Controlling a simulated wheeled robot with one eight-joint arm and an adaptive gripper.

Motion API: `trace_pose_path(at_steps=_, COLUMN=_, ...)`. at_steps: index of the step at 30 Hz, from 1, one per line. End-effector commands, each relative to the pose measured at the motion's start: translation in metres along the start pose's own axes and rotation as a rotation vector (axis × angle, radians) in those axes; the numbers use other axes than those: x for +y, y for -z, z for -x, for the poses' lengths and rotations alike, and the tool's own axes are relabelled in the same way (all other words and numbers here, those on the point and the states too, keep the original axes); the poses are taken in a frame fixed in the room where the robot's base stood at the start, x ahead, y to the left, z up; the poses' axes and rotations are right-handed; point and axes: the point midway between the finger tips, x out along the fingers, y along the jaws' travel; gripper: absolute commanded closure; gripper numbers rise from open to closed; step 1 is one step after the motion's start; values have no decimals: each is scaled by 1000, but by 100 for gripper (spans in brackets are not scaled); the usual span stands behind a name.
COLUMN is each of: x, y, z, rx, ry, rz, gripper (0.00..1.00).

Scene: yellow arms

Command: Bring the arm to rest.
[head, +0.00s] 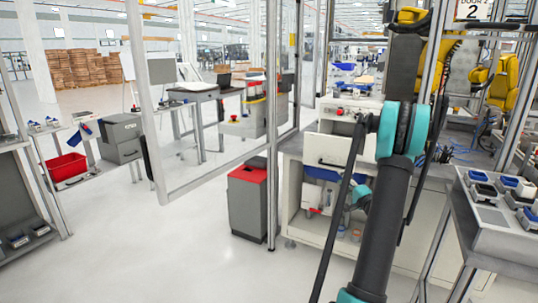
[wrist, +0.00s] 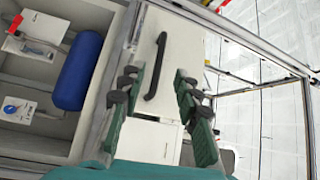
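My gripper (wrist: 157,80) shows in the wrist view with its two green fingers and dark pads spread apart. It is open, and nothing shows held between the fingers. Beyond it is a white cabinet front (wrist: 188,45) with a black bar handle (wrist: 157,66), which lies between the fingers in the picture; I cannot tell how far away it is. In the head view my black and teal arm (head: 378,225) rises to a raised elbow at right of centre. The fingers are not clearly visible there, largely hidden behind the arm.
The white workbench cabinet (head: 328,150) has an open compartment below, holding a blue item (head: 322,174). A grey bin with a red lid (head: 249,190) stands beside it. A framed glass partition (head: 215,125) is left of it. A parts table (head: 490,232) is close right.

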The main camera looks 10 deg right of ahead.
Motion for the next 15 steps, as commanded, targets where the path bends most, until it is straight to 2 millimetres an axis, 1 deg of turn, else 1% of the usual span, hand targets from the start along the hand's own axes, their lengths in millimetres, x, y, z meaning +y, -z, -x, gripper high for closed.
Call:
trace_pose_path(at_steps=1, x=-5, y=-16, z=-3, rx=-31, ry=-21, rz=17, gripper=67)
trace_pose_path(at_steps=2, x=-8, y=-27, z=-4, rx=-52, ry=-39, rz=31, gripper=67)
trace_pose_path(at_steps=4, x=-13, y=-57, z=-6, rx=-112, ry=-89, rz=72, gripper=67)
trace_pose_path(at_steps=5, x=-16, y=-71, z=-6, rx=-142, ry=-114, rz=92, gripper=67)
trace_pose_path(at_steps=6, x=-18, y=-91, z=-5, rx=-181, ry=-148, rz=119, gripper=67)
trace_pose_path(at_steps=8, x=-21, y=-119, z=-1, rx=-240, ry=-200, rz=164, gripper=67)
trace_pose_path(at_steps=9, x=-22, y=-138, z=3, rx=-279, ry=-235, rz=193, gripper=67)
trace_pose_path(at_steps=11, x=-23, y=-164, z=12, rx=-335, ry=-286, rz=236, gripper=67)
trace_pose_path(at_steps=12, x=-24, y=-181, z=19, rx=-372, ry=-320, rz=267, gripper=67)
trace_pose_path(at_steps=14, x=-23, y=-204, z=31, rx=-425, ry=-372, rz=314, gripper=67)
trace_pose_path(at_steps=15, x=-23, y=-220, z=41, rx=-461, ry=-405, rz=344, gripper=67)
